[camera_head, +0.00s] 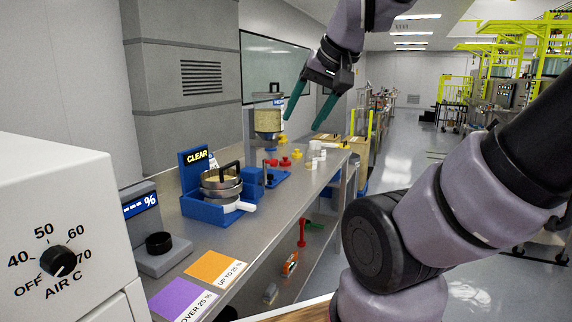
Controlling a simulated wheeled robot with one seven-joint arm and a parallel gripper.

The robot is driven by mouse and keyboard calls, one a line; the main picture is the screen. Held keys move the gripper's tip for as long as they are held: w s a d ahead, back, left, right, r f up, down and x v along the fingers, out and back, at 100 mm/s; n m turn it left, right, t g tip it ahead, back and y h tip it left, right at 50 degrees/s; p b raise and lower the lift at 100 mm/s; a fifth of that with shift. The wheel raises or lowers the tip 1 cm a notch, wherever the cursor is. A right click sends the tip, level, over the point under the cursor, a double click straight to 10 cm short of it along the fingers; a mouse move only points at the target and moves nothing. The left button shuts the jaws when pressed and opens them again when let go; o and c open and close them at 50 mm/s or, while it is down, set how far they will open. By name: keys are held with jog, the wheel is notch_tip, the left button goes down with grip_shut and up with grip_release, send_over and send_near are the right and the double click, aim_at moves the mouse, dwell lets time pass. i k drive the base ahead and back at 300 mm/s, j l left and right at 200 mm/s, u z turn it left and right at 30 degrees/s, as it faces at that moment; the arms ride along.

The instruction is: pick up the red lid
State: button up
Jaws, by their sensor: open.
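A small red knob-like piece (285,162), which looks like the red lid, sits on the grey metal bench (262,222) near its middle depth. It is too small here to make out its shape well. My gripper (302,122) is open and empty, with its two green fingers spread and pointing down. It hangs in the air above the bench. In the picture it is above and slightly right of the red piece, clearly apart from it.
Yellow pieces (297,154) and white containers (314,158) stand close to the red piece. A white heater box (60,230) fills the left. The aisle on the right is open.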

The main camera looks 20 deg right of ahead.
aim_at(285, 163)
jog(key=k+u, duration=0.1)
jog(key=k, duration=0.55)
jog(key=u, duration=0.45)
jog(key=l+u, duration=0.15)
jog(key=u, duration=0.3)
jog(key=i+l+u, duration=0.1)
jog(key=u, duration=0.3)
jog(key=i+l, duration=0.1)
jog(key=l, duration=1.35)
jog(key=i+l, duration=0.1)
jog(key=l, duration=1.35)
jog(key=i+l, duration=0.1)
jog(key=l, duration=1.1)
jog(key=i+l, duration=0.15)
jog(key=l, duration=0.45)
jog(key=i+l, duration=0.1)
jog(key=l, duration=0.45)
jog(key=i+l, duration=0.1)
jog(key=i, duration=0.25)
